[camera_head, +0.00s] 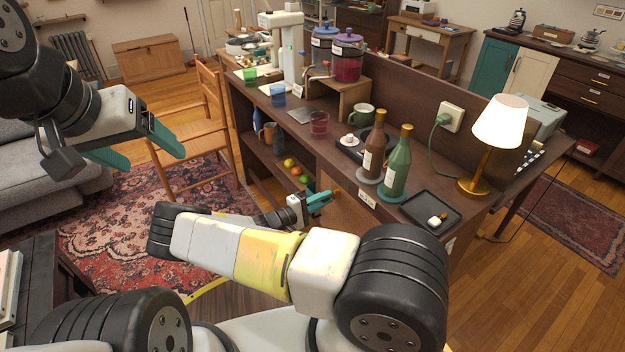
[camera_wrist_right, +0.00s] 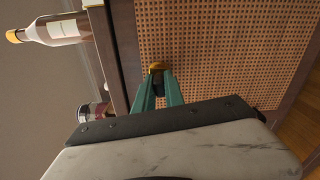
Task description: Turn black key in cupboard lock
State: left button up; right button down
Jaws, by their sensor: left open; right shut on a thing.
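The cupboard door (camera_wrist_right: 215,45) has a woven cane panel in a dark wood frame. A brass lock piece (camera_wrist_right: 156,67) sits on the door near its frame; in the head view it is a small gold spot (camera_head: 337,190). My right gripper (camera_wrist_right: 159,80) is at the lock, its teal fingers close together. A small dark piece, the black key (camera_wrist_right: 159,88), shows between them, mostly hidden. The key's turn angle cannot be told. The right gripper also shows in the head view (camera_head: 325,197). My left gripper (camera_head: 156,159) is open and empty in the air at left, away from the cupboard.
The cupboard top carries a brown bottle (camera_head: 372,150), a green bottle (camera_head: 396,168), a black tray (camera_head: 430,211) and a lit lamp (camera_head: 500,122). Open shelves with fruit (camera_head: 291,165) lie left of the door. A wooden chair (camera_head: 205,130) stands near the left gripper.

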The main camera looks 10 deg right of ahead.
jog(key=shift+s+f+n, duration=0.15)
jog(key=shift+f+n, duration=0.25)
jog(key=shift+n, duration=0.1)
jog(key=n, duration=0.3)
